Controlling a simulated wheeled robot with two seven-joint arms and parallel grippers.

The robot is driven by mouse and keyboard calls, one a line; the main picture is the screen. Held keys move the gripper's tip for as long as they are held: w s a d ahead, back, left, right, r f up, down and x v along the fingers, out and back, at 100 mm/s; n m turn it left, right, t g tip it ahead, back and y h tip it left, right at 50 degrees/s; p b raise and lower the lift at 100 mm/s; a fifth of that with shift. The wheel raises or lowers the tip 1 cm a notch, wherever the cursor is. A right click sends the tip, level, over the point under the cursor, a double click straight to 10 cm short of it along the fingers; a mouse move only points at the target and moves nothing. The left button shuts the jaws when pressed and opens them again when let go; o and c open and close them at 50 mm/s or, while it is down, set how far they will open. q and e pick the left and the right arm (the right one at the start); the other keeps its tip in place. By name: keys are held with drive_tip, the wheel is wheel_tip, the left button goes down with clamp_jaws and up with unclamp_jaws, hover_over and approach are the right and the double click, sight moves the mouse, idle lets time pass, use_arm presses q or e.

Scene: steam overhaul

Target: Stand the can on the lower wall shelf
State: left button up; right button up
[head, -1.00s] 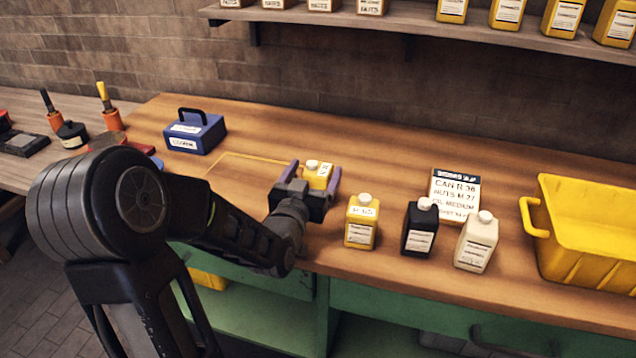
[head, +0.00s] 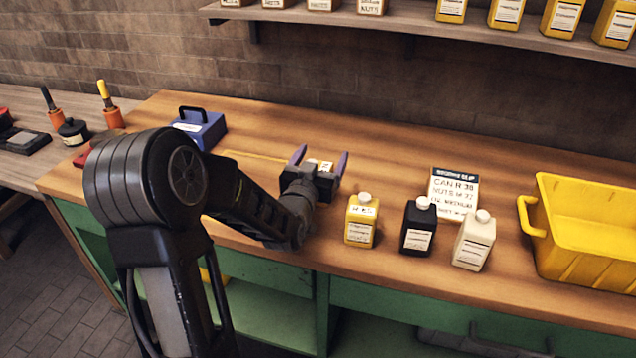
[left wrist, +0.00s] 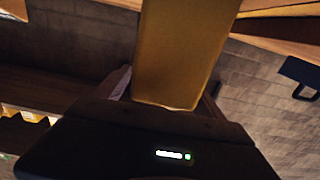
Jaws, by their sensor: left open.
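My left gripper (head: 321,160) is over the bench, its fingers open around a yellow can. The gripper hides most of this can in the head view; only a pale bit shows between the fingers. The can's yellow side (left wrist: 185,50) fills the upper middle of the left wrist view. I cannot tell whether the fingers touch it. Another yellow can with a white cap (head: 361,220) stands on the bench to the right of the gripper. A wall shelf (head: 400,27) runs along the top of the head view. My right gripper is not in view.
A black bottle (head: 419,228), a cream bottle (head: 474,242) and a printed slip (head: 455,193) are to the right. A yellow bin (head: 580,240) is at far right, a blue box (head: 205,130) at left. The shelf holds small boxes and several yellow cans; bare shelf lies between them.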

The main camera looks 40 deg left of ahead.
use_arm(q)
drive_tip(key=shift+c, duration=0.3)
clamp_jaws()
idle(0.6)
